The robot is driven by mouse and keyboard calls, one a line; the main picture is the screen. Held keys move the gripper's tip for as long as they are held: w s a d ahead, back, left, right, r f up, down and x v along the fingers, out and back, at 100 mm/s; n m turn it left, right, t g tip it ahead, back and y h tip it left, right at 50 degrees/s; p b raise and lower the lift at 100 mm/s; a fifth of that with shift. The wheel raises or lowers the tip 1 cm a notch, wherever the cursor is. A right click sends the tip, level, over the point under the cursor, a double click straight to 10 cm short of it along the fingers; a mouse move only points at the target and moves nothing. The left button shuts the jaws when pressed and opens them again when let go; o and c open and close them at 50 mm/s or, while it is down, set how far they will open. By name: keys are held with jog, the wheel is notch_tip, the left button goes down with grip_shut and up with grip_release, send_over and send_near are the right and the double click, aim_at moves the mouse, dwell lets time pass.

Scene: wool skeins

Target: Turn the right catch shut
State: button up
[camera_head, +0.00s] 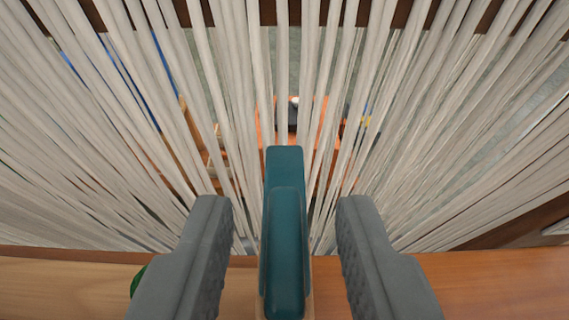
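A teal, rounded upright piece (285,225), which looks like the catch, stands in the middle of the view. It shows as a taller part behind with a lower part in front. Which catch it is, left or right, I cannot tell. My gripper (284,203) is open, with one grey finger on each side of the teal piece. A clear gap shows between each finger and the piece, so neither visibly touches it.
Pale wool strands (420,120) fan across the view behind the catch, from a dark wooden bar at the top. A wooden ledge (490,285) runs along the bottom. A green thing (137,280) shows partly beside the left finger. Orange and blue things beyond are mostly hidden.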

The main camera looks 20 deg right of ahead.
jog(key=shift+w+d+f, duration=0.2)
jog(key=shift+w+f, duration=0.05)
jog(key=shift+w, duration=0.35)
grip_shut()
